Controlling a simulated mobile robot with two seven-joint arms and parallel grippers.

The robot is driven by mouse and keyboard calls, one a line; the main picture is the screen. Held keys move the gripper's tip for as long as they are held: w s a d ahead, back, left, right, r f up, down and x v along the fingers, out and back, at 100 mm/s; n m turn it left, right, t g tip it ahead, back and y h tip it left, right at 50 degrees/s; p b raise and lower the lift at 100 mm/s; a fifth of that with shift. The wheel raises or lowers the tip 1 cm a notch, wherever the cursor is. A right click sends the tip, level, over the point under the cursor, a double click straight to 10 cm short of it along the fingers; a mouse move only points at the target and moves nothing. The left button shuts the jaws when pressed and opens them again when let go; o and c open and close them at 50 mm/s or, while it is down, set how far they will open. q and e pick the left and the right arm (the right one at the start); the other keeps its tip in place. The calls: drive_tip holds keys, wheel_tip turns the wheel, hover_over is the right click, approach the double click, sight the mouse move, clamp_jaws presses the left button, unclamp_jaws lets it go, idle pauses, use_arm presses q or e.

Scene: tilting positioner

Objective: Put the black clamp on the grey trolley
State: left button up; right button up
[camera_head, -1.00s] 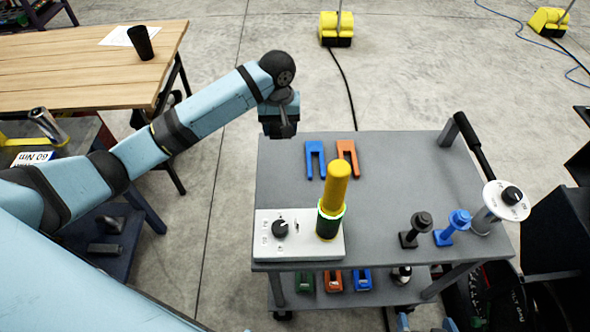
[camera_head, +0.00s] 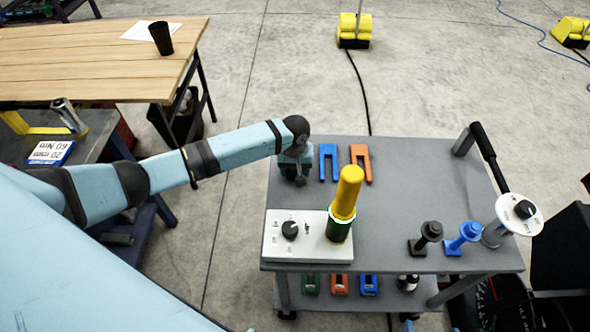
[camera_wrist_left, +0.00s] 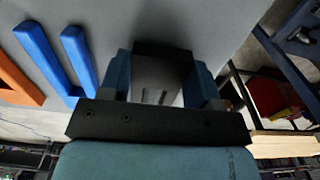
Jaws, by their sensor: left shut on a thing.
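My left gripper (camera_head: 295,175) is over the back left corner of the grey trolley (camera_head: 405,185), pointing down. It is shut on a dark block-like thing, which I take to be the black clamp (camera_wrist_left: 163,62). In the left wrist view it sits between the two blue fingers, with a slot or gap showing in it. In the head view the clamp is mostly hidden by the gripper, low at the trolley top; I cannot tell whether it touches. My right gripper does not show.
A blue fork-shaped clamp (camera_head: 322,163) and an orange one (camera_head: 367,163) lie just right of my gripper. A white control box (camera_head: 290,245) with a yellow-topped cylinder (camera_head: 347,192) stands in front. Black (camera_head: 430,234) and blue (camera_head: 467,234) posts stand front right. The trolley's middle is clear.

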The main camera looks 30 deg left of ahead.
use_arm(q)
drive_tip(key=shift+w+f, duration=0.1)
drive_tip(key=shift+f, duration=0.25)
drive_tip(key=shift+f, duration=0.1)
drive_tip(key=o, duration=1.4)
drive_tip(key=shift+c, duration=0.2)
wheel_tip(320, 180, up, 12)
drive_tip(key=shift+b, duration=0.3)
